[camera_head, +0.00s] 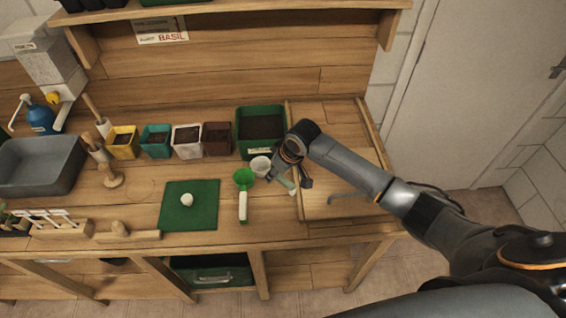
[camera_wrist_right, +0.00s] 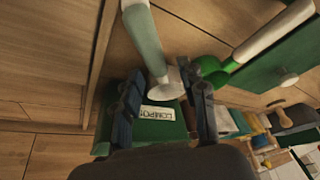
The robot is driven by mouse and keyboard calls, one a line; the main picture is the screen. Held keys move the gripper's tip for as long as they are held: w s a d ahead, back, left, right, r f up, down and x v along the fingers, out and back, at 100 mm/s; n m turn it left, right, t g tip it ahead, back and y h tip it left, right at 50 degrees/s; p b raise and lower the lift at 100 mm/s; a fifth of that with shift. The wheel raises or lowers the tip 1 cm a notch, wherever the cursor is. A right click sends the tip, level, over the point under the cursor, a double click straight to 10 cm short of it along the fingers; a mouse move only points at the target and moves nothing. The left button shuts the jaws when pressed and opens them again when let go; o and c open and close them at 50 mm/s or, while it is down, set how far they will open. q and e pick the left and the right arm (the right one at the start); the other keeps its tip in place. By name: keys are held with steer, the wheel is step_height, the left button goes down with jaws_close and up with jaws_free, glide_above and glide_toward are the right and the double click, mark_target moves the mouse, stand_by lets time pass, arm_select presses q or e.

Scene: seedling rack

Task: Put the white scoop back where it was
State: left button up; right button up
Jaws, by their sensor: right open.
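The white scoop (camera_head: 261,166) lies on the bench beside the green tray. Its bowl points to the upper left and its pale grey-green handle runs to the lower right, partly behind my right gripper (camera_head: 290,177). In the right wrist view the scoop's handle (camera_wrist_right: 146,38) reaches down to between the fingertips of my right gripper (camera_wrist_right: 168,80), with the pale bowl end partly hidden. The right gripper is open, with its fingers either side of the scoop; I cannot tell whether they touch it. My left gripper is not in view.
A green scoop (camera_head: 243,178) with a white handle lies just left of the white scoop. A green mat (camera_head: 173,211) with a white ball lies further left. Several small pots and a green compost tray (camera_head: 240,146) stand behind. A raised wooden board (camera_head: 330,205) is at right.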

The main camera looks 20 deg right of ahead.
steer(key=b+v, duration=0.1)
steer(key=v, duration=1)
